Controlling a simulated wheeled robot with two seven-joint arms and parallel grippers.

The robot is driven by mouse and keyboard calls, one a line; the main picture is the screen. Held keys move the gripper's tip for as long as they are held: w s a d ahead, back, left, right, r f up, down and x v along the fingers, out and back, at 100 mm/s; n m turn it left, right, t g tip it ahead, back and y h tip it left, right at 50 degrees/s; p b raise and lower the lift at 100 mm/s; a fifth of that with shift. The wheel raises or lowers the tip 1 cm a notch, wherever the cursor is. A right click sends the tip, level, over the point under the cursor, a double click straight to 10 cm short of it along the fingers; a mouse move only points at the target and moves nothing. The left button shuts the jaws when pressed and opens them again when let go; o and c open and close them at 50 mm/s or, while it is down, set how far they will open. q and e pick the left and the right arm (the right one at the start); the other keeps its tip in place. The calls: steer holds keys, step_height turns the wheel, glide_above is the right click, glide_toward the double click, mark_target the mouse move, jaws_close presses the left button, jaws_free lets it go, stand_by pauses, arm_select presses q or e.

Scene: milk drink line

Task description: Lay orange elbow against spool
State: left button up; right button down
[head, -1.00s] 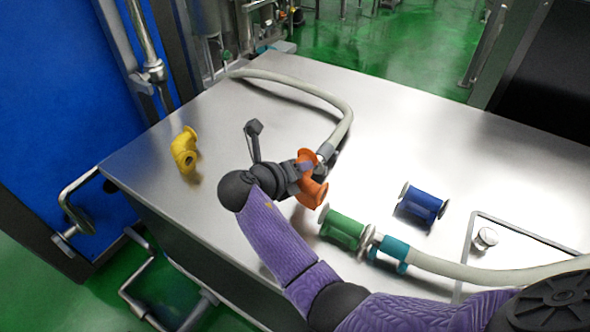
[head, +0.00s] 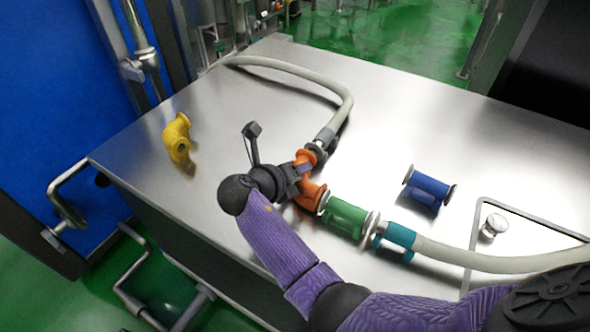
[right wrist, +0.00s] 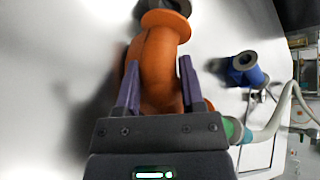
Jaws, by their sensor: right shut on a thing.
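The orange elbow (head: 311,194) is on the steel table in the head view, between the far hose end and the green spool (head: 345,217). Its lower flange is right up against the green spool's left flange; I cannot tell whether they truly touch. Its upper flange is close to the dark end of the far hose. My right gripper (head: 299,170) is shut on the elbow from the left. In the right wrist view the elbow (right wrist: 158,65) sits between the two purple fingers, and the green spool (right wrist: 234,130) is partly hidden behind the gripper. My left gripper is not in view.
A grey hose (head: 335,95) curves to the elbow's far side. A second hose (head: 470,260) with a teal clamp (head: 398,238) meets the green spool's right end. A blue spool (head: 428,189) lies to the right, a yellow elbow (head: 177,140) to the left. The table's middle back is clear.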

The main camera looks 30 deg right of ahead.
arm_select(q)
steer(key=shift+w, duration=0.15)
arm_select(e)
steer(key=shift+f, duration=0.15)
steer(key=shift+f, duration=0.25)
steer(key=shift+c, duration=0.6)
jaws_free()
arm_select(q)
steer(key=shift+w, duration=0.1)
arm_select(e)
steer(key=shift+s+a+r+p, duration=0.1)
steer(key=shift+a+r+p, duration=0.15)
steer(key=shift+p, duration=0.1)
steer(key=p+v, duration=0.5)
steer(key=v, duration=0.4)
steer(key=shift+s+a+f, duration=0.1)
steer(key=shift+a, duration=0.1)
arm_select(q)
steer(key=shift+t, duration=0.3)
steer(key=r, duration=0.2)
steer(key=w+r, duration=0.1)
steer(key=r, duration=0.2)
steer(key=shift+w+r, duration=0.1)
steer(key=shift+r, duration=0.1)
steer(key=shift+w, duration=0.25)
